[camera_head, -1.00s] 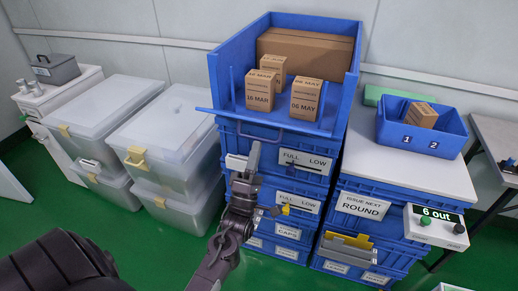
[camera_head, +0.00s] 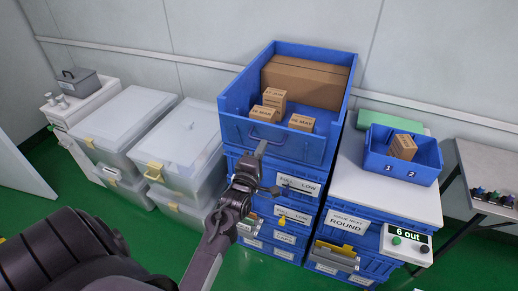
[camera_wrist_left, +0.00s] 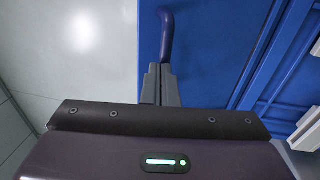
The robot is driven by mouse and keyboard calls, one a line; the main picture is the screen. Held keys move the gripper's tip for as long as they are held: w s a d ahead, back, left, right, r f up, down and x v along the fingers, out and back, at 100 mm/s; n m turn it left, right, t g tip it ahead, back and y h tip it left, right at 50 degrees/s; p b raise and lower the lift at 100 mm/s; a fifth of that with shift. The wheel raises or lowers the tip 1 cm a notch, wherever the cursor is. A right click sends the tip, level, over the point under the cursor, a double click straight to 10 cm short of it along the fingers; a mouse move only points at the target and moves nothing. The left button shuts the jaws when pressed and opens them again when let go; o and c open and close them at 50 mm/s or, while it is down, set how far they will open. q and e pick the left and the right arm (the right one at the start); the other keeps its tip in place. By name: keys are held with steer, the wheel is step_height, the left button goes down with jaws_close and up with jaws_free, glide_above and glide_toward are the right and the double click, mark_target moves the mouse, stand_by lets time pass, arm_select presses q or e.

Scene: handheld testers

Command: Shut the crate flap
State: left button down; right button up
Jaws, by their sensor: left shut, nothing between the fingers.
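The blue crate (camera_head: 340,100) is the top one of the stack in the head view. Its front flap (camera_head: 290,145) stands up across the crate's front and looks upright or nearly so; I cannot tell whether it is fully seated. A handle (camera_head: 265,139) sits on the flap's outer face. My left gripper (camera_head: 261,149) is shut and empty, with its tips just in front of the flap by the handle. In the left wrist view, the shut fingertips (camera_wrist_left: 161,70) are right by the handle (camera_wrist_left: 167,38); I cannot tell whether they touch. My right gripper is out of view.
Several brown boxes (camera_head: 272,99) stand inside the crate. Translucent bins (camera_head: 178,145) are at the left. At the right, a white top (camera_head: 365,190) bears a small blue bin (camera_head: 375,155), with a "6 out" counter box (camera_head: 405,240) below. Open floor lies in front.

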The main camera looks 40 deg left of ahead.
mark_target(270, 124)
arm_select(q)
steer(key=w+r, duration=0.2)
steer(key=w, duration=0.1)
steer(key=shift+a+r+p, duration=0.1)
steer(key=shift+a+p, duration=0.25)
steer(key=shift+w+a+r, duration=0.15)
steer(key=shift+w+r, duration=0.1)
steer(key=shift+w, duration=0.2)
steer(key=shift+w+a+r, duration=0.1)
steer(key=shift+w+r, duration=0.1)
steer(key=shift+w, duration=0.2)
steer(key=shift+r, duration=0.2)
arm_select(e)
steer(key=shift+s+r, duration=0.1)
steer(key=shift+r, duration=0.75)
arm_select(q)
steer(key=shift+r, duration=0.2)
